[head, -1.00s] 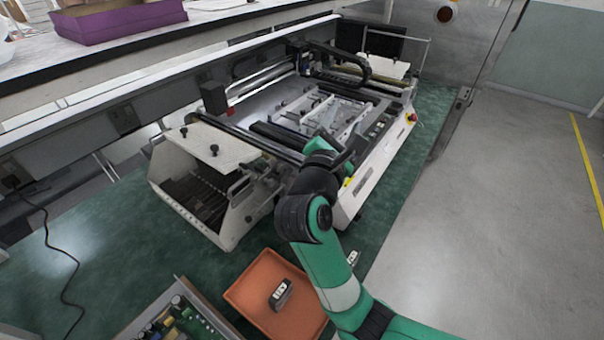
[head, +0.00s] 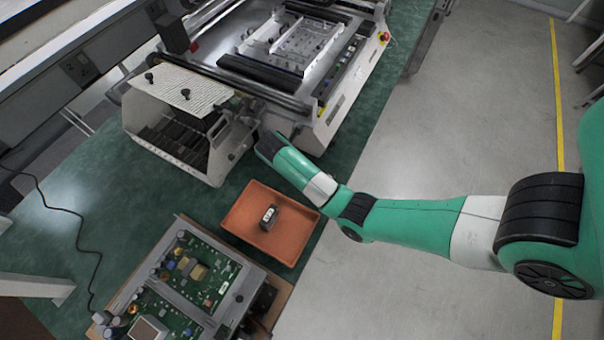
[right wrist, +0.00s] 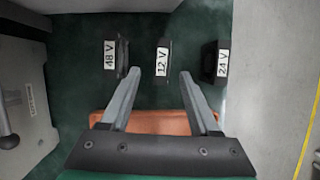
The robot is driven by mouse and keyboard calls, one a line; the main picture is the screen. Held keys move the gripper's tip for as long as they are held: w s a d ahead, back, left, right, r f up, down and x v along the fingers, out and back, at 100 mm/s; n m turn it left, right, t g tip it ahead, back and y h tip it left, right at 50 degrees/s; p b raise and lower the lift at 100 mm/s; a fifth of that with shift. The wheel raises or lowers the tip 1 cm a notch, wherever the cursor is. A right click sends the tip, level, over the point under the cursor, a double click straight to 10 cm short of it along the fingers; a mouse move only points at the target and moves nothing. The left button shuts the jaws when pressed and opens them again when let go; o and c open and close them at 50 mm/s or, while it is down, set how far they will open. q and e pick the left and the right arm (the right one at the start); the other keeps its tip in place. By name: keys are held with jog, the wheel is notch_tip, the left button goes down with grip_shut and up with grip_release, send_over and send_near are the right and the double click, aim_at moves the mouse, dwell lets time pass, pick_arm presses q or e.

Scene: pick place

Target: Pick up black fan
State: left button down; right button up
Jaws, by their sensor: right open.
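No thing that I can name for sure as a black fan shows. In the right wrist view, three black blocks with white labels stand in a row: "48 V" (right wrist: 111,55), "12 V" (right wrist: 162,59) and "24 V" (right wrist: 222,61). My right gripper (right wrist: 158,74) is open and empty, its fingertips pointing toward the row, with the 12 V block between them in the picture. In the head view, my right arm comes in from the right and hides those blocks; its fingers do not show. Another small dark block (head: 269,217) lies in the orange tray (head: 292,247).
A large white machine (head: 160,92) stands on the green surface (head: 70,190) beyond the tray. An open unit with green circuit boards (head: 187,277) is at the lower left of the tray. A black cable (head: 72,244) lies at the left. Grey floor is clear at the right.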

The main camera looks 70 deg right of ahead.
jog(key=shift+d+f, duration=0.2)
jog(key=shift+f, duration=0.15)
jog(key=b+x, duration=0.1)
jog(key=x, duration=0.1)
jog(key=b+x, duration=0.1)
jog(key=x, duration=0.2)
jog(key=shift+s+d, duration=0.15)
jog(key=shift+s, duration=0.1)
grip_shut()
